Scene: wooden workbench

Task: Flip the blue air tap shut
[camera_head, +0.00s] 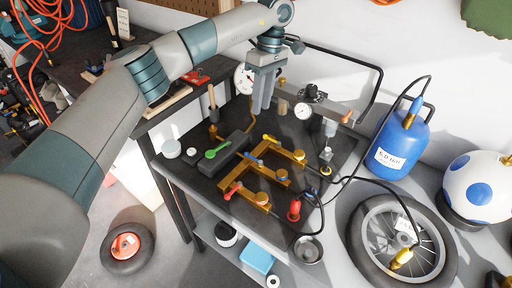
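A brass manifold (240,171) with several branches lies on the dark top of the cart. The blue air tap (250,157) is the middle lever on it, between a yellow lever (269,138) and a red lever (232,190). How far the blue lever is turned is too small to tell. My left gripper (262,110) points down, empty, above and behind the manifold, apart from the taps. Its two fingers look close together, and the gap between them is unclear. My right gripper is not in view.
A green-handled valve (217,149) on a dark block stands left of the manifold. Gauges (303,111) and a regulator stand behind. A red fitting (294,210) and a black hose lie at the right. A blue tank (400,145) and a wheel (403,240) are farther right.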

